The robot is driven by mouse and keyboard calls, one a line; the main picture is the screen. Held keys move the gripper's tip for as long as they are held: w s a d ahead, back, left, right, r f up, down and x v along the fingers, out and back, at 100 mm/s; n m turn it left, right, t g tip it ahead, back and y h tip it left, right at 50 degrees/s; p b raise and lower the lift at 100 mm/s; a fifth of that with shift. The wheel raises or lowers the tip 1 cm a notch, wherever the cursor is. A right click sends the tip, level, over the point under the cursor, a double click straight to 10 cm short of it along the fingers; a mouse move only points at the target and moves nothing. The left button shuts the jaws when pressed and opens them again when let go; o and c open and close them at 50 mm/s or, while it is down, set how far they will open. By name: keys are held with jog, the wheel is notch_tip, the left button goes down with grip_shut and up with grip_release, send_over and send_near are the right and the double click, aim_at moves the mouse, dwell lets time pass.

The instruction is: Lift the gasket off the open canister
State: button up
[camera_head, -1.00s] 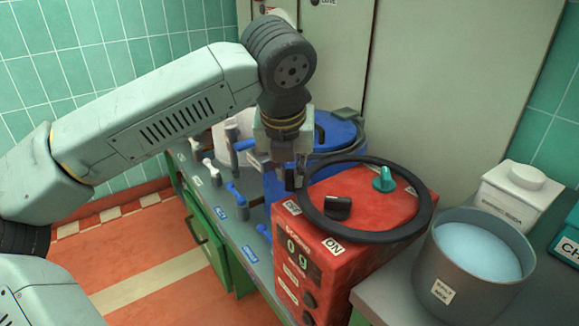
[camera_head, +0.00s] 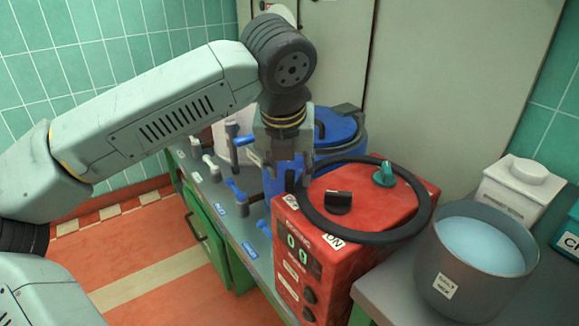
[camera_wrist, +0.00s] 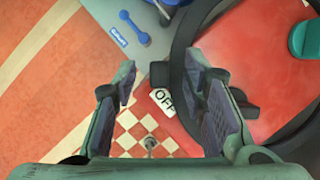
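The gasket is a large black ring (camera_head: 424,219) lying on top of the red control box (camera_head: 400,215), around its knobs. It also shows at the right in the wrist view (camera_wrist: 178,60). My gripper (camera_head: 291,180) points down at the ring's left edge. In the wrist view my gripper (camera_wrist: 165,105) has its fingers wide apart with nothing gripped between them; the right finger overlaps the ring, and I cannot tell whether they touch.
A grey bucket (camera_head: 450,275) of pale blue contents and a white container (camera_head: 520,185) stand at the right. The green-sided counter (camera_head: 215,205) carries several blue and white levers. A black knob (camera_head: 338,201) and a green knob (camera_head: 384,174) rise inside the ring. Open floor lies left.

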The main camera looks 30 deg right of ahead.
jog(key=v, duration=1.2)
